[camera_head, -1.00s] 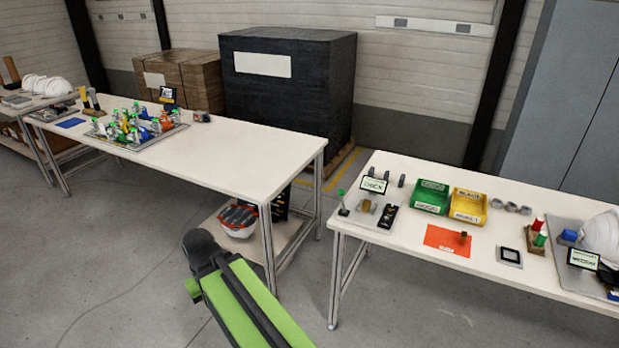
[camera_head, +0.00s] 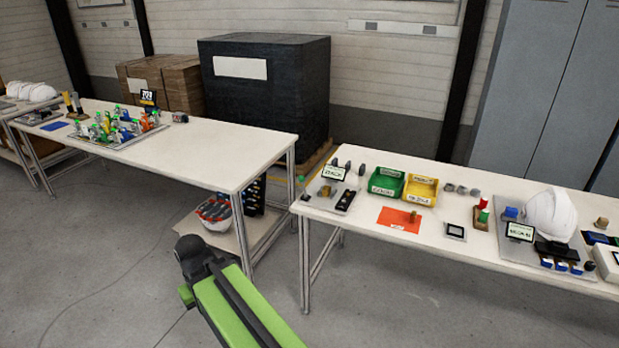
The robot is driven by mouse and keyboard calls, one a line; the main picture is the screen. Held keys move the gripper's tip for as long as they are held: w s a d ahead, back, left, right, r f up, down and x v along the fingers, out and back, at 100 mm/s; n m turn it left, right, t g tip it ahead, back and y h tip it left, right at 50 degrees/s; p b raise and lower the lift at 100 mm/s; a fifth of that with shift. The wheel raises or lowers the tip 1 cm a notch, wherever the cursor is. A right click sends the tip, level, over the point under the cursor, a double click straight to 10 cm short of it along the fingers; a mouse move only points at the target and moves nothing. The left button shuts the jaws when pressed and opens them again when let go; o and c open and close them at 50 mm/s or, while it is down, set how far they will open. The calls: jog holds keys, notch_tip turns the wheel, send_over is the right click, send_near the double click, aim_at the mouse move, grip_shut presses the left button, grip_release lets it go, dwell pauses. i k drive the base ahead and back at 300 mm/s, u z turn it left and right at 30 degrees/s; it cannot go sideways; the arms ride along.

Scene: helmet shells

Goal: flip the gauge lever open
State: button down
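The gauge station is a grey plate (camera_head: 318,188) at the left end of the right-hand table. It carries a small sign (camera_head: 334,173), a block with a pale knob-like part (camera_head: 325,191) and a dark strip (camera_head: 346,199). The lever is too small to make out clearly, and whether it is open or shut cannot be told. My green and black arm (camera_head: 232,307) rises from the bottom edge, in front of the gap between the tables and well short of the station. My gripper cannot be made out.
The right table (camera_head: 470,253) also holds a green bin (camera_head: 386,182), a yellow bin (camera_head: 421,190), an orange mat (camera_head: 391,221) and a white helmet shell (camera_head: 550,215). The left table (camera_head: 225,150) holds a crowded board. Open floor (camera_head: 120,260) lies in front.

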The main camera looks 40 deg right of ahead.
aim_at(300, 179)
jog(key=z, duration=0.2)
jog(key=i, duration=1.2)
jog(key=u, duration=0.45)
